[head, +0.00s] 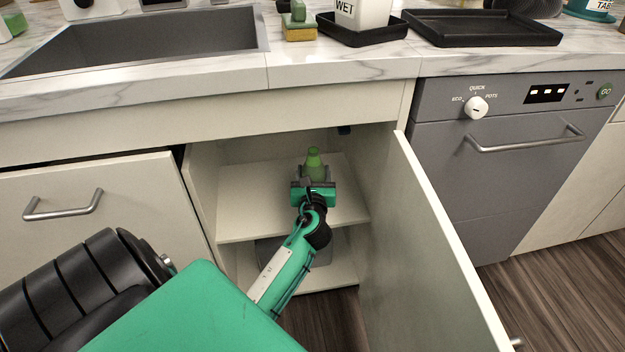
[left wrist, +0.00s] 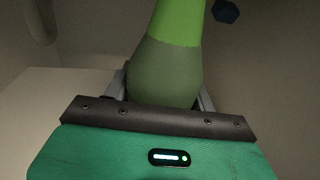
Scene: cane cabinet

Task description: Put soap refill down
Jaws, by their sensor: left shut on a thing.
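The soap refill (head: 314,163) is a green bottle with a narrow top, upright inside the open cabinet, over the upper shelf (head: 260,212). My left gripper (head: 314,182) reaches into the cabinet and is shut on the bottle. In the left wrist view the soap refill (left wrist: 168,65) stands between the two grey fingers of my left gripper (left wrist: 163,92). The bottle's base is hidden behind the gripper, so I cannot tell whether it touches the shelf. My right gripper is not in view.
The cabinet door (head: 425,235) stands open on the right of the opening. A lower shelf (head: 335,274) holds a grey thing, partly hidden by my arm. The upper shelf looks clear beside the gripper. The countertop (head: 340,62) overhangs the cabinet; a dishwasher (head: 485,190) is at right.

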